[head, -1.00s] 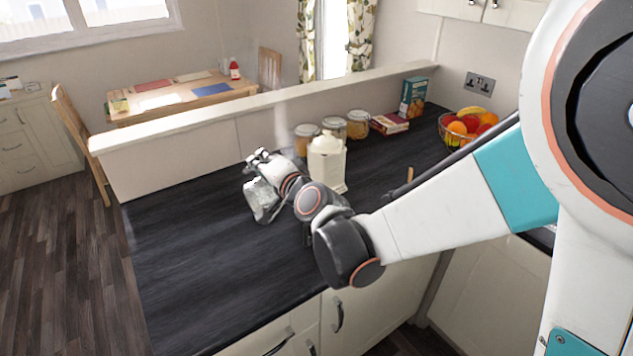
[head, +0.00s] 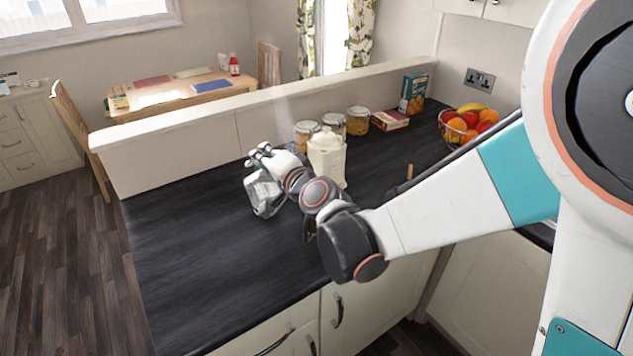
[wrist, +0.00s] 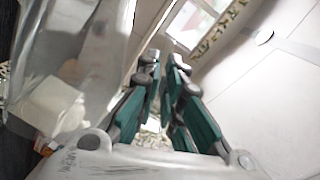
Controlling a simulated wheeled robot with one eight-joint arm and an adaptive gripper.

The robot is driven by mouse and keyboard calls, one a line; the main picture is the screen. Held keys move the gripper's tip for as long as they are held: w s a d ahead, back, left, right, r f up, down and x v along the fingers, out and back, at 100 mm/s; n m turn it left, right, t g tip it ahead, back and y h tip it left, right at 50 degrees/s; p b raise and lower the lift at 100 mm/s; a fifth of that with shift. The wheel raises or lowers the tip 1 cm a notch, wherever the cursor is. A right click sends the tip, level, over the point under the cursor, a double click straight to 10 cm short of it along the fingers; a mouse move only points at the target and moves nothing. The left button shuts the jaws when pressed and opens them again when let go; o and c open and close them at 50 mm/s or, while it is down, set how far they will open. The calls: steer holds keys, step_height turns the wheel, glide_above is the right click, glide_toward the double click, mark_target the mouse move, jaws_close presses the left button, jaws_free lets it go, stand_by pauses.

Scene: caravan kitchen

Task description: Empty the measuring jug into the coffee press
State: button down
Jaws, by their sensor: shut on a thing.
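My gripper (head: 262,154) is over the dark worktop, left of a cream lidded container (head: 327,158). It is shut on a clear vessel, which looks like the measuring jug (head: 264,197); the jug appears tilted and held above the worktop. In the wrist view my gripper's teal-padded fingers (wrist: 165,75) are close together, and the clear wall of the jug (wrist: 95,60) fills the left side. I cannot tell whether anything is in the jug. I cannot make out a separate coffee press; it may be hidden behind my arm or the jug.
Several lidded jars (head: 332,124), a book stack (head: 389,121), a teal box (head: 413,93) and a wire fruit basket (head: 464,124) stand along the back of the worktop. A raised ledge (head: 270,104) runs behind. The worktop's left and front (head: 200,260) are clear.

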steer(key=shift+w+d+r+m+y, duration=0.15)
steer(key=shift+d+r+m, duration=0.1)
steer(key=shift+d, duration=0.3)
steer(key=shift+w+d+r+m+y, duration=0.1)
steer(key=shift+d+r+m, duration=0.2)
steer(key=shift+d, duration=0.3)
steer(key=shift+w+d+r+m+y, duration=0.15)
steer(key=shift+d+r+m, duration=0.1)
steer(key=shift+d, duration=0.3)
steer(key=shift+d, duration=0.1)
stand_by(0.4)
steer(key=shift+w+d+r+m+t, duration=0.15)
steer(key=shift+d+r+m+t, duration=0.1)
steer(key=shift+d+m, duration=0.2)
steer(key=shift+w+d+r+m+t, duration=0.1)
steer(key=shift+d+r+m+t, duration=0.15)
steer(key=shift+d+m, duration=0.15)
steer(key=shift+w+d+r+m+b, duration=0.15)
steer(key=shift+d+m+b, duration=0.25)
steer(key=shift+d, duration=0.2)
stand_by(0.3)
